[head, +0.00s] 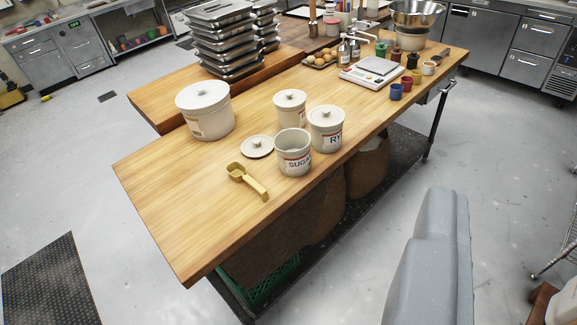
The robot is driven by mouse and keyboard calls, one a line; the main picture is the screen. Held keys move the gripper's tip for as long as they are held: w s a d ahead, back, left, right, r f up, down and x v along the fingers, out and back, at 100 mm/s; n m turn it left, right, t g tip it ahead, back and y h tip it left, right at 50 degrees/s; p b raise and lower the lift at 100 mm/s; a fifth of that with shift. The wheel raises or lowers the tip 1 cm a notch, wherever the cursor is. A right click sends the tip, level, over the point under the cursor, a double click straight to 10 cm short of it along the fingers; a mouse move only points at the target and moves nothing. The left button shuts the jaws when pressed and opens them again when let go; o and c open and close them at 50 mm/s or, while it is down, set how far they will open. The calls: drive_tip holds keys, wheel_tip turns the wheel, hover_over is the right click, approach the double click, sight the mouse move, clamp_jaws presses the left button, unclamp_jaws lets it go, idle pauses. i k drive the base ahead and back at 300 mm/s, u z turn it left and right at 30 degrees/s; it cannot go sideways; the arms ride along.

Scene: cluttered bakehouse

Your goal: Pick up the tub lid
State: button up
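A round cream lid with a knob (257,147) lies flat on the wooden worktop (165,170), just left of an open canister marked SUGAR (294,160). A large cream tub (208,124) stands behind and to the left, with its own knobbed lid (202,94) on top. Two smaller canisters stand close by with lids on: one at the back (290,112) and one marked RY (327,133), its label partly cut off from view. The fingers of my gripper do not show. A grey part, likely mine, fills the lower right.
A yellow scoop (247,181) lies in front of the loose lid. Stacked metal trays (222,40), a scale (371,72), small cups (396,91) and bowls (417,15) stand further back. The worktop's near left end is bare. Sacks and a green crate (272,284) sit underneath.

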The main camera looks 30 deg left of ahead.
sight(258, 145)
drive_tip(key=z, duration=0.35)
drive_tip(key=i, duration=1.3)
drive_tip(key=u, duration=1.15)
drive_tip(key=i, duration=1.15)
drive_tip(key=u, duration=0.9)
